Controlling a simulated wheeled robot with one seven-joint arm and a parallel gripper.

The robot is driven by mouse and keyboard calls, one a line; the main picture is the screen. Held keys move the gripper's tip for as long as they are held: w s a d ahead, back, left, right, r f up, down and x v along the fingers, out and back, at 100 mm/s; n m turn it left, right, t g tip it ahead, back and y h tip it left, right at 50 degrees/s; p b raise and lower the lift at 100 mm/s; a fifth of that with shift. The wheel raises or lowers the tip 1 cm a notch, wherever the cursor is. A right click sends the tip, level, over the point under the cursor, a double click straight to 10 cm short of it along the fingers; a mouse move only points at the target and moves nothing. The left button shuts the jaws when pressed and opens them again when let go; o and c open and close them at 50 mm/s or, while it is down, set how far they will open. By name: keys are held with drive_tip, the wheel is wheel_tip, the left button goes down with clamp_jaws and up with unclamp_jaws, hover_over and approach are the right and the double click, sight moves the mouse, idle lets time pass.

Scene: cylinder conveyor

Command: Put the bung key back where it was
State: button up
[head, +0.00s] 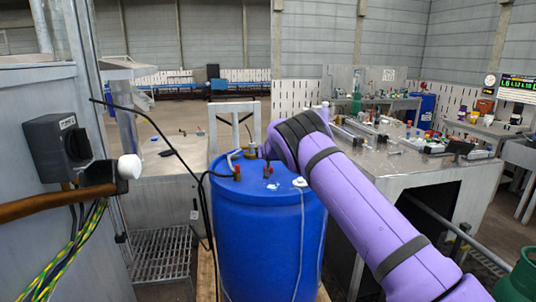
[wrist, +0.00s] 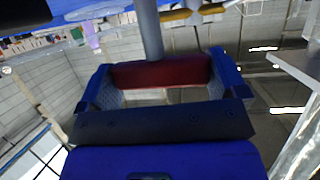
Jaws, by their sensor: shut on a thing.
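In the wrist view the bung key shows as a dark red handle (wrist: 160,74) with a grey shaft running to the top edge. My gripper (wrist: 158,80) is shut on this red handle, with a blue finger at each side. In the head view my purple arm reaches from the lower right to the top of the blue drum (head: 262,235). The gripper and the key are hidden behind the arm there, or too small to make out. I cannot tell whether the key touches the drum.
Red fittings (head: 237,173), a white cap (head: 300,182) and hoses are on the drum top. A grey cabinet with a dark switch box (head: 58,147) and brown pipe stands close on the left. A metal workbench (head: 400,165) with tools is on the right.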

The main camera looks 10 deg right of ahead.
drive_tip(key=shift+f, duration=0.1)
drive_tip(key=o, duration=1.2)
